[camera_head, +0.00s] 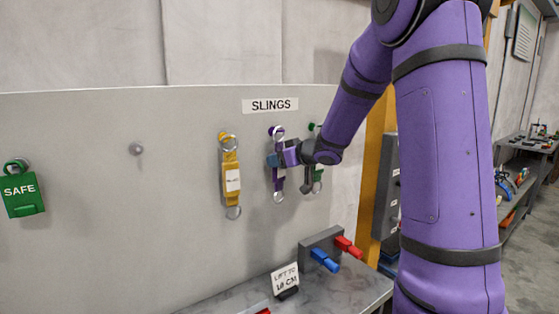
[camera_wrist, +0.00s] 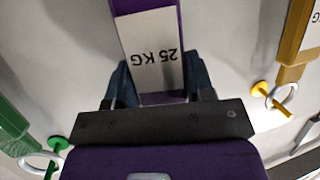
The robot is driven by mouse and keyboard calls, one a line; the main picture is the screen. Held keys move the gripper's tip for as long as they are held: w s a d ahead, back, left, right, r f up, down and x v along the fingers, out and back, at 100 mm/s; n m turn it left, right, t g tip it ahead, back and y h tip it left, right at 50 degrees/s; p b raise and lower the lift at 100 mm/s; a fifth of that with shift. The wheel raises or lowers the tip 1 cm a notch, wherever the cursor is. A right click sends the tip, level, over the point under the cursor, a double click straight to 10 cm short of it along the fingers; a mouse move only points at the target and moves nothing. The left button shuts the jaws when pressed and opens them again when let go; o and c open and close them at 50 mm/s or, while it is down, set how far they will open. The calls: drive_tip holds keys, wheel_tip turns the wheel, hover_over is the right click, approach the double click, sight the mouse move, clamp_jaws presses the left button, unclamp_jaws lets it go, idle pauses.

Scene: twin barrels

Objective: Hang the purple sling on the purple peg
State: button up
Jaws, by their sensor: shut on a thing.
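The purple sling (camera_head: 279,180) hangs upright in front of the board, with a metal ring at its top and another at its bottom. It also shows in the wrist view (camera_wrist: 183,20), with a white "25 KG" label upside down there. My gripper (camera_head: 277,160) is shut on its strap, one dark finger on each side in the wrist view (camera_wrist: 160,85). A purple spot, seemingly the purple peg (camera_head: 273,130), shows at the top ring in the head view. I cannot tell whether the ring is around it. My gripper hides this area in the wrist view.
The yellow sling (camera_head: 231,178) hangs to the left and the green sling (camera_head: 318,176) close on the right, partly behind my gripper. A SLINGS sign (camera_head: 270,105) is above. A grey block with blue and red pieces (camera_head: 322,258) stands on the bench below.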

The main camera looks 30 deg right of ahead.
drive_tip(key=o, duration=1.2)
drive_tip(key=v, duration=1.1)
